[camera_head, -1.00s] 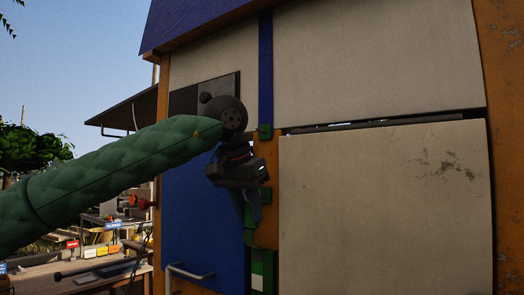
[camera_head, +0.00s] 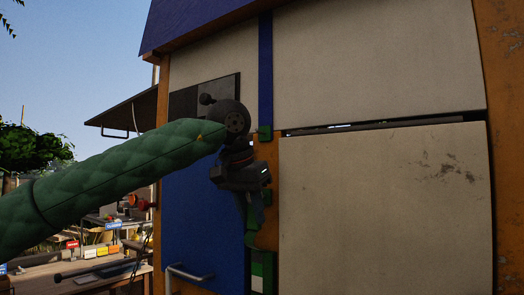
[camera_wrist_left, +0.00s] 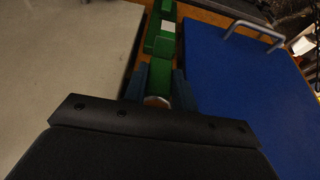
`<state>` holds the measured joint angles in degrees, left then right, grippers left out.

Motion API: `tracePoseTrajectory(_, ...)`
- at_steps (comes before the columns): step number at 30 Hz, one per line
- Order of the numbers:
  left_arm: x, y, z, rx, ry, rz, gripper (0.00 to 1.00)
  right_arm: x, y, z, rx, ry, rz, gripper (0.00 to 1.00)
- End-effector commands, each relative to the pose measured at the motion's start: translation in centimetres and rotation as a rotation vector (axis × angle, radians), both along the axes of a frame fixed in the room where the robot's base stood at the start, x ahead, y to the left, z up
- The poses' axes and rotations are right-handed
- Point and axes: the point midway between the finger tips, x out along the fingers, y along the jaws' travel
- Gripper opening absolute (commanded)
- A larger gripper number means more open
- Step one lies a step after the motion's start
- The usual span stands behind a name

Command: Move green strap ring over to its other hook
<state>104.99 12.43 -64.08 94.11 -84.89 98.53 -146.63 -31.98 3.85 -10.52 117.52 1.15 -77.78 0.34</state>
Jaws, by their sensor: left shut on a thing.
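My left gripper (camera_head: 256,212) is in front of the orange post between the blue panel and the pale panel of the truck. In the left wrist view its two dark fingers (camera_wrist_left: 159,90) are shut on a green strap piece (camera_wrist_left: 160,76). A round metallic part (camera_wrist_left: 157,101) shows at the near end between the fingers; I cannot tell clearly whether it is the ring. Green strap parts run on beyond the fingertips, with a pale patch (camera_wrist_left: 168,26). In the head view a small green block (camera_head: 265,132), possibly a hook, sits higher on the post. My right gripper is not in view.
The blue panel (camera_head: 200,225) with a metal handle (camera_head: 190,273) is left of the post. The large pale panel (camera_head: 385,215) is to the right, close to the gripper. A green and white piece (camera_head: 262,270) is lower on the post.

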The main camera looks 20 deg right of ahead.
Motion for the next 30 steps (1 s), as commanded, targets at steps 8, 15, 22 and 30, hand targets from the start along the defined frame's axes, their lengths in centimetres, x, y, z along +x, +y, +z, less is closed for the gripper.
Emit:
tracePoseTrajectory(8,0.4,-0.6,-0.1,0.000,0.000,-0.001,0.07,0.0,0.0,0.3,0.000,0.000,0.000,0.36)
tracePoseTrajectory(15,0.7,-1.0,-0.2,0.000,0.000,-0.001,0.07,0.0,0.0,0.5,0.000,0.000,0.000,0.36)
tracePoseTrajectory(22,1.1,-1.4,-0.3,-0.001,-0.001,0.000,0.07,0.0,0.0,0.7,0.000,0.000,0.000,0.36)
tracePoseTrajectory(30,1.3,-1.6,-0.4,-0.001,-0.001,0.000,0.07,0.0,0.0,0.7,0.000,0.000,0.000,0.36)
